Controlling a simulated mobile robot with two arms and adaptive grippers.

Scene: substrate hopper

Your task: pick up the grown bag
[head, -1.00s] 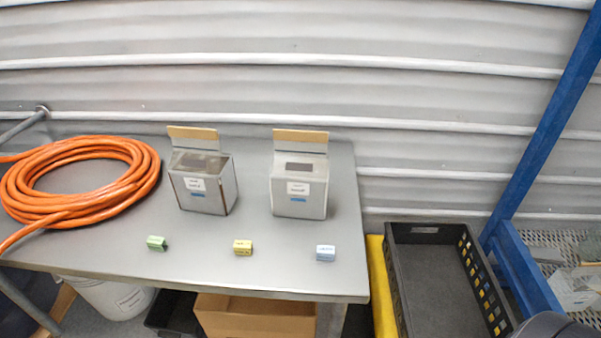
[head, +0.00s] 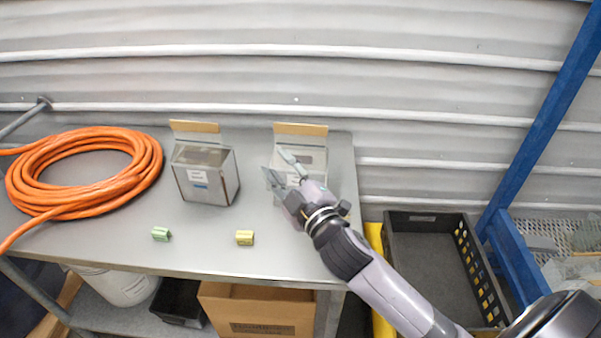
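No thing in the head view is clearly recognisable as the grown bag. Pale, partly see-through items (head: 586,238) lie on the blue rack at the right edge, too small and cut off to tell what they are. My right gripper (head: 277,164) is open, its two fingers apart, over the front of the right grey box (head: 311,157) on the table. I cannot tell whether it touches the box. Nothing shows between the fingers. My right gripper and arm hide the box's front and the blue block's former spot. My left gripper is not in view.
The grey table (head: 200,252) also carries a left grey box (head: 207,185), a green block (head: 161,234), a yellow block (head: 245,238) and an orange hose coil (head: 85,170). A black crate (head: 425,218) stands right of the table, before the blue rack (head: 520,265).

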